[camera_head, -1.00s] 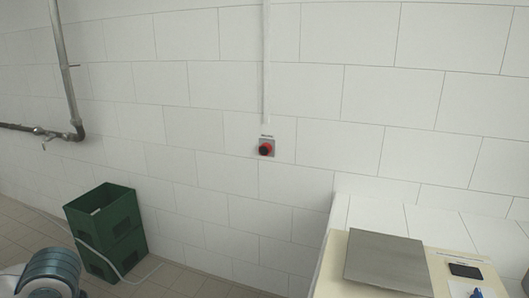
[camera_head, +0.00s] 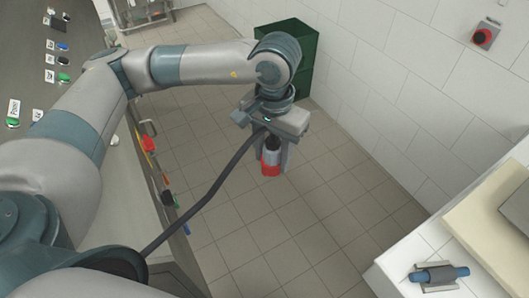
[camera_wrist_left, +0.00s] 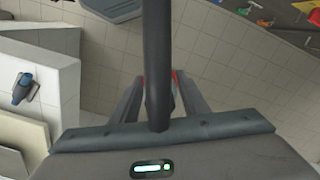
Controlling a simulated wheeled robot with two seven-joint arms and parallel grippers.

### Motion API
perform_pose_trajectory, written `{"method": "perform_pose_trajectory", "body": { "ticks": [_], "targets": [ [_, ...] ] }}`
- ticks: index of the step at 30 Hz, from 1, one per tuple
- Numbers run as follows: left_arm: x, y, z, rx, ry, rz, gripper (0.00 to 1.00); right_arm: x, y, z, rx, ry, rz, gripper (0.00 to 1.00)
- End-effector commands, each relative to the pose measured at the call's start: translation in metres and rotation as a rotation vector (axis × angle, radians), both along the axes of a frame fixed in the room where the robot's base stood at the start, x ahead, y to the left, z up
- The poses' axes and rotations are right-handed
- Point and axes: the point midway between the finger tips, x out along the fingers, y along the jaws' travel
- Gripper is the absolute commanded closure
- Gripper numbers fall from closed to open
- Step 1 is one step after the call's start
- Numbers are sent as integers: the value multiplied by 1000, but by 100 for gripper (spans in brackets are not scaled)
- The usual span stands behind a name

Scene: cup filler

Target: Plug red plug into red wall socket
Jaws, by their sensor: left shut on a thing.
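My left gripper (camera_head: 273,160) is shut on the red plug (camera_head: 270,170) and holds it pointing down above the tiled floor. The plug has a dark upper part between the fingers. A thick black cable (camera_head: 205,197) runs from it to the lower left. In the left wrist view the cable (camera_wrist_left: 157,60) crosses the middle and hides most of the plug; only slivers of red show between the fingers. The red wall socket (camera_head: 484,37), round on a grey plate, is on the white wall at upper right, well apart from the plug. My right gripper is not in view.
A green crate stack (camera_head: 303,45) stands behind the gripper by the wall. A white counter (camera_head: 395,265) with a blue cylindrical item (camera_head: 438,274) is at lower right. Open floor lies between.

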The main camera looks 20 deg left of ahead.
Motion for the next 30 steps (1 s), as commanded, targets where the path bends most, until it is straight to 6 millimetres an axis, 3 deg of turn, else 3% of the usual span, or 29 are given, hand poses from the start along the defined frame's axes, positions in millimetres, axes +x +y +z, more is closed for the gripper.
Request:
{"method": "perform_pose_trajectory", "body": {
  "ticks": [15, 21, 30],
  "targets": [
    [29, -91, 66, 0, -2, -449, 86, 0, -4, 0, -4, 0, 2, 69],
    [35, -109, 79, 0, 0, -542, 86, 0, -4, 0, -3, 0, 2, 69],
    [36, -112, 82, 0, 0, -564, 86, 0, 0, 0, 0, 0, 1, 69]
  ]
}}
